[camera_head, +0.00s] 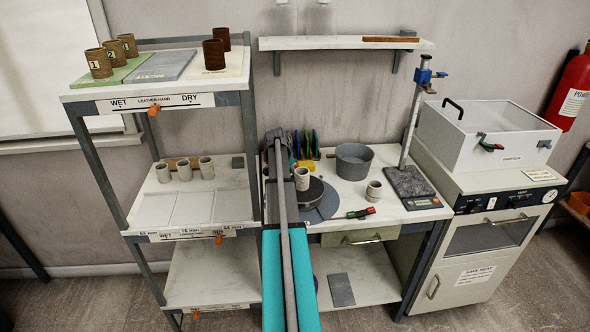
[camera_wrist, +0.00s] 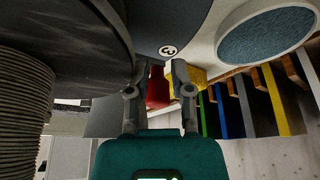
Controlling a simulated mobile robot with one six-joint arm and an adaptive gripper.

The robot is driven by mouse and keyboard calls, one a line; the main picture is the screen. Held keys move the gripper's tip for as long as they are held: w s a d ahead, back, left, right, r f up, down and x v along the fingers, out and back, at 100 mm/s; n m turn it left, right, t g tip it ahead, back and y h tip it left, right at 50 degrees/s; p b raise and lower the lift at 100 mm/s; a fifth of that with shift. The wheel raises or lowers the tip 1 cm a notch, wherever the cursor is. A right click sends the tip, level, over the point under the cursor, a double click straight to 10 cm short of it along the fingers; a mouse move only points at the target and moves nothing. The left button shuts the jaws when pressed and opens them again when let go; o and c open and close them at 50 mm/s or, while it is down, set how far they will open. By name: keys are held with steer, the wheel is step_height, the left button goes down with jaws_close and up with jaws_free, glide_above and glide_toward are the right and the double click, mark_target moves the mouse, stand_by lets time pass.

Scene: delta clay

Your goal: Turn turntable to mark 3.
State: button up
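The turntable (camera_head: 310,191) is a dark round wheel on a blue-grey disc (camera_head: 326,207), partly hidden by my arm in the head view. In the wrist view the dark wheel (camera_wrist: 65,35) fills the upper left, and the blue-grey disc (camera_wrist: 185,20) carries a round label "3" (camera_wrist: 168,50). My gripper (camera_wrist: 160,78) is beside the wheel's rim, just below that label in the picture. Its fingers are apart, with a red block (camera_wrist: 157,92) showing between them. I cannot tell whether they press on it or it lies beyond. In the head view my arm hides the fingertips.
A ribbed cylinder (camera_wrist: 22,105) is close at left in the wrist view. A rack of coloured slats (camera_wrist: 255,98) is at right. On the bench are a grey basin (camera_head: 354,162), a pale cup (camera_head: 374,191) and a stand (camera_head: 410,185). Shelves stand left.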

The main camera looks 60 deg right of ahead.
steer(key=shift+o, duration=0.2)
steer(key=shift+r+p, duration=0.4)
steer(key=shift+r, duration=0.15)
steer(key=a+r+m+p, duration=0.1)
steer(key=a+r+p, duration=0.2)
steer(key=r+p, duration=0.9)
steer(key=shift+w+r+p, duration=0.3)
steer(key=shift+r+p, duration=0.05)
steer(key=shift+r, duration=0.15)
steer(key=shift+f, duration=0.15)
steer(key=b+x, duration=1.2)
steer(key=x, duration=0.1)
steer(key=shift+s+d+f+b, duration=0.15)
steer(key=shift+f+b, duration=0.05)
steer(key=shift+b, duration=0.2)
